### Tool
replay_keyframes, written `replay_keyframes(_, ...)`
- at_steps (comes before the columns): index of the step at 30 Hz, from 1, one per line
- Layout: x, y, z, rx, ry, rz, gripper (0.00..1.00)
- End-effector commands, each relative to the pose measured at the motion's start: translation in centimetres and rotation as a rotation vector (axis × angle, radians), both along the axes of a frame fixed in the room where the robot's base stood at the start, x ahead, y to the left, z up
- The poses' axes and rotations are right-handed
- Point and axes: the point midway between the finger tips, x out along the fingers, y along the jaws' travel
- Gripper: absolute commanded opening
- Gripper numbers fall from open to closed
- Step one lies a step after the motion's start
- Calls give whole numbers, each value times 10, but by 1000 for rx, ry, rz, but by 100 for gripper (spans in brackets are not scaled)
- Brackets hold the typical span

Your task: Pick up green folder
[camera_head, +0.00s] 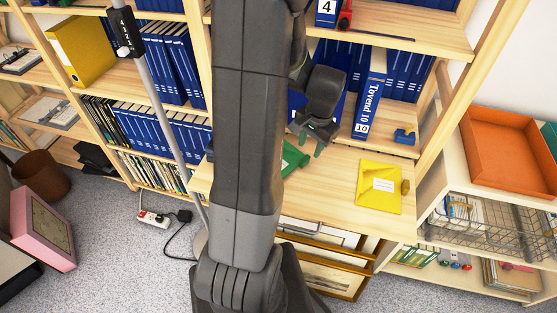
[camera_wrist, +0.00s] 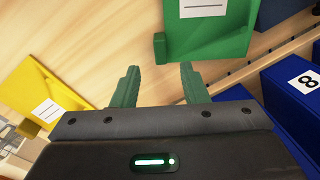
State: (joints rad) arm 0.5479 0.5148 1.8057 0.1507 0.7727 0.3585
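The green folder (camera_head: 292,159) lies on the wooden shelf board in the head view, partly hidden behind my arm. In the wrist view the green folder (camera_wrist: 205,38) is at the top, with a white label at the frame's edge; its upper part is cut off. My gripper (camera_head: 312,142) is above the board beside the green folder. In the wrist view my gripper (camera_wrist: 158,82) has its two green fingers apart with nothing between them. The fingertips point toward the folder's near edge, and the folder appears beyond them.
A yellow folder (camera_head: 380,187) lies right of the green one; it also shows in the wrist view (camera_wrist: 42,92). Blue binders (camera_head: 368,108) stand behind on the shelf. A small blue object (camera_head: 404,137) sits at the right. Bare board lies between the folders.

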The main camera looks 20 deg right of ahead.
Motion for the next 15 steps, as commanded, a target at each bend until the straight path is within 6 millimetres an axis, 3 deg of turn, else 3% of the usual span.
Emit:
replay_keyframes(9,1,9,-43,3,3,0,40)
replay_keyframes(15,2,9,-48,0,1,0,40)
